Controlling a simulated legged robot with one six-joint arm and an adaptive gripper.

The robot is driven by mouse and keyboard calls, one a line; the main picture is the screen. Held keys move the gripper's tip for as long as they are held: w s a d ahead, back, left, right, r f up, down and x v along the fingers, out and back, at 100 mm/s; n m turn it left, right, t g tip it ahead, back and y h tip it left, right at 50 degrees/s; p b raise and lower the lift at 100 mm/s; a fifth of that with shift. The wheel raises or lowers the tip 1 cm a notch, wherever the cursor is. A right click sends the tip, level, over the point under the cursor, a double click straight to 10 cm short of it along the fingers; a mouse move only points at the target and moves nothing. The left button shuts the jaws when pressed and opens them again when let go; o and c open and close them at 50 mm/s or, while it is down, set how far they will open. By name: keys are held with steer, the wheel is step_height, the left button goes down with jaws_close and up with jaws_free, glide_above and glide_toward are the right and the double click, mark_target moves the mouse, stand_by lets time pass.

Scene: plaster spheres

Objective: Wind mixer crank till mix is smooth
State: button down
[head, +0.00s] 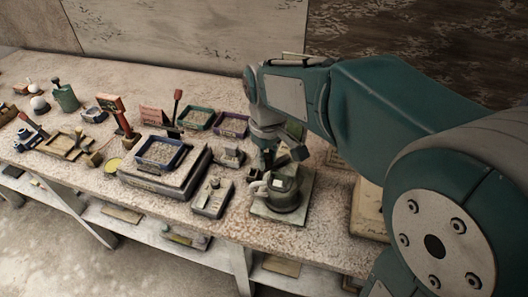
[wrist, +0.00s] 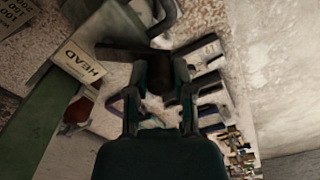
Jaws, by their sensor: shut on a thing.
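The mixer (head: 284,192) is a grey-green pot-like body with a side handle, standing on a pale green base plate (head: 262,213) at the bench's right part. My gripper (head: 268,158) points down just above it. In the wrist view my gripper (wrist: 160,95) has its two fingers closed around a dark brown upright grip, which looks like the crank handle (wrist: 161,72). A dark bar, seemingly the crank arm (wrist: 122,52), runs left from it. The mix inside the mixer is hidden, so its smoothness cannot be seen.
A scale-like box with a blue tray (head: 161,153) stands left of the mixer, with a small grey device (head: 213,197) between. Green (head: 197,118) and purple (head: 232,124) trays lie behind. A card reading HEAD (wrist: 78,62) shows in the wrist view. The bench's front edge is close.

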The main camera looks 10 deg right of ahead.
steer(key=n, duration=0.1)
steer(key=s+d+n, duration=0.1)
steer(key=n, duration=0.1)
steer(key=shift+s+n, duration=0.3)
steer(key=shift+s+d+n, duration=0.25)
steer(key=shift+d+n, duration=0.1)
steer(key=shift+n, duration=0.45)
steer(key=shift+s+d+n, duration=0.2)
steer(key=shift+d+n, duration=0.1)
steer(key=shift+n, duration=0.5)
steer(key=shift+c, duration=2.4)
jaws_free()
step_height(320, 180, up, 12)
steer(key=shift+f, duration=0.1)
